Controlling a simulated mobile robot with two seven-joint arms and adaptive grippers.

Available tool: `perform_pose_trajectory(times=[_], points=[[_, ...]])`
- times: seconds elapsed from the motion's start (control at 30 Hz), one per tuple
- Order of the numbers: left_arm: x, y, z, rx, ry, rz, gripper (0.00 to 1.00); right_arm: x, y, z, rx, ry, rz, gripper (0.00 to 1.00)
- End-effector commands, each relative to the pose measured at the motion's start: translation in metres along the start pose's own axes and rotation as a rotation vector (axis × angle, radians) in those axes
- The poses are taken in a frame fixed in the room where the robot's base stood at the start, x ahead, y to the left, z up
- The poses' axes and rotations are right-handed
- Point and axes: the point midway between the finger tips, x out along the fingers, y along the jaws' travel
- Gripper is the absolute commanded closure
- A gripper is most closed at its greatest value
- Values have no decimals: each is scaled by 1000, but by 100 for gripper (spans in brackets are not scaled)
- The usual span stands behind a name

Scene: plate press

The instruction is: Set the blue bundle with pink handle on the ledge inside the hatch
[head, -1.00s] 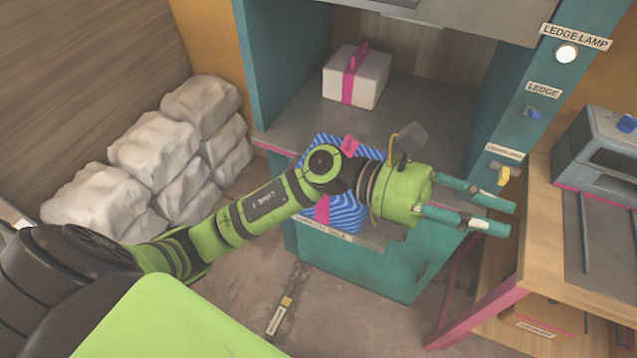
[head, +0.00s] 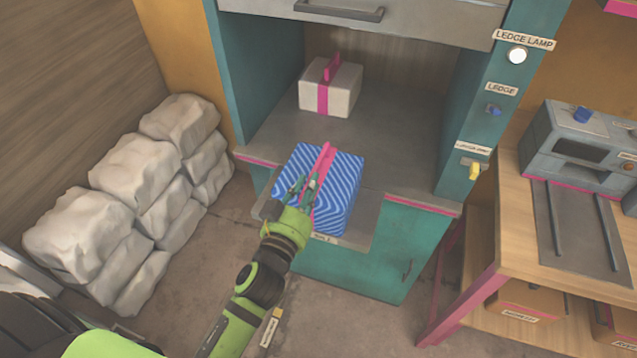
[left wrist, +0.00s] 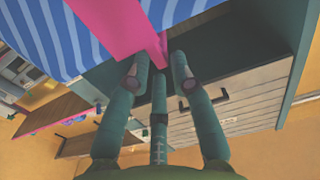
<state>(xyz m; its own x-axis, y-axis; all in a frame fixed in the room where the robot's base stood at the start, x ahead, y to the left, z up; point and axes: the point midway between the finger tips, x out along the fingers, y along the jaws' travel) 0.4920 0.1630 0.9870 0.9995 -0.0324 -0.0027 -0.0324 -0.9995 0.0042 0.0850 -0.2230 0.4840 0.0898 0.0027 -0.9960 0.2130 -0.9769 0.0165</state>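The blue striped bundle (head: 340,195) with a pink handle (head: 322,168) sits in the notch at the front of the teal cabinet, below the hatch opening. My left gripper (head: 303,186) is at the bundle's near left side, its fingers reaching up beside the handle. In the left wrist view the fingertips (left wrist: 160,78) are apart, with the end of the pink handle (left wrist: 148,40) at the gap between them; I see no firm grip. The grey ledge (head: 400,130) lies inside the hatch behind the bundle. My right gripper is out of view.
A white bundle with a pink strap (head: 330,92) stands at the ledge's back left; the ledge's right part is clear. The raised hatch door (head: 400,18) hangs above. The ledge lamp (head: 517,55) looks white. White sacks (head: 130,200) lie left, a wooden bench (head: 500,225) right.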

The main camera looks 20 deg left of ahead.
Motion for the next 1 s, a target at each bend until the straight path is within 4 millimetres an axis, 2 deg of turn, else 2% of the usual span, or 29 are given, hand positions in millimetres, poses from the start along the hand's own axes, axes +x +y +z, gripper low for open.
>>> perform_pose_trajectory(times=[0.03, 0.27, 0.43, 0.53, 0.83, 0.87, 0.9, 0.93, 1.0], points=[[7, 0, -2, 2, 1, 1, 76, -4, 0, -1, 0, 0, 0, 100], [24, 0, -3, 4, 2, 2, 76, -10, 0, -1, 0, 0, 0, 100], [49, -3, -4, 5, 2, 2, 76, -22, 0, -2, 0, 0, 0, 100], [61, -2, -2, 4, 2, 2, 76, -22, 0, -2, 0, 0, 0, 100], [67, -2, 0, 3, 1, 2, 76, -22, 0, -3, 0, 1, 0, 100], [67, -2, 0, 3, 1, 2, 80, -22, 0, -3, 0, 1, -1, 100], [67, -2, 0, 3, 1, 2, 96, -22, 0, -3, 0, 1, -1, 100], [67, -2, 0, 3, 1, 2, 100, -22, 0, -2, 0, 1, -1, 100], [67, -2, 0, 4, 1, 2, 100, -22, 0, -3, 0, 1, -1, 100]])
